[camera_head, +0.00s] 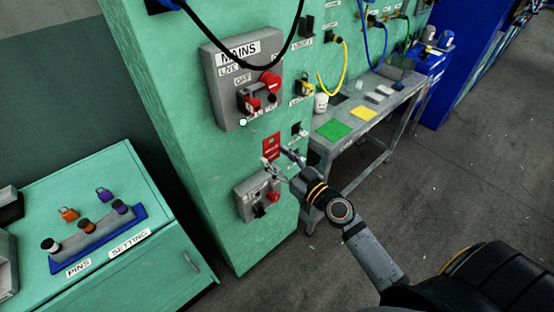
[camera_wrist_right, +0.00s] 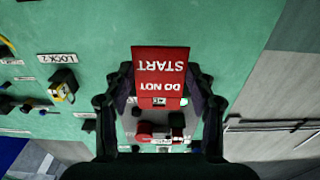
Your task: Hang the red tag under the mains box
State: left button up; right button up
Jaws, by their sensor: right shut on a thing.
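The mains box (camera_head: 229,105) is a grey box on the green panel, labelled MAINS, with a red knob and a red part on its front. A small pale round spot (camera_head: 243,122) shows at its lower edge. The red tag (camera_head: 271,146) is below the box, close in front of the panel in the picture. My right gripper (camera_head: 281,162) is shut on it. In the right wrist view the tag (camera_wrist_right: 160,62) stands between the two fingers (camera_wrist_right: 160,98), with its words DO NOT START upside down. Whether the tag touches the panel is unclear. My left gripper is not in view.
A smaller grey box (camera_head: 246,206) with a red knob is just below my right gripper. A grey bench (camera_head: 345,148) stands at right. A black cable (camera_head: 222,54) hangs across the mains box.

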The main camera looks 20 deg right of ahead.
jog(key=shift+p+x, duration=0.45)
jog(key=shift+x, duration=1)
jog(key=x, duration=0.1)
jog(key=p+x, duration=0.1)
jog(key=x, duration=0.2)
jog(key=shift+w+a+f, duration=0.2)
jog(key=shift+f, duration=0.15)
jog(key=shift+w+a+f, duration=0.1)
jog(key=shift+w+f, duration=0.15)
jog(key=shift+f, duration=0.15)
pick_arm(q)
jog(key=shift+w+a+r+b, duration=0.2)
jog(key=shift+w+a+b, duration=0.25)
jog(key=shift+b, duration=0.4)
pick_arm(e)
jog(key=shift+w+a+f, duration=0.15)
jog(key=shift+w+f, duration=0.1)
jog(key=shift+w, duration=0.15)
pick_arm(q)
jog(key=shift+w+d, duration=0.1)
pick_arm(e)
jog(key=o, duration=0.9)
jog(key=shift+o, duration=0.2)
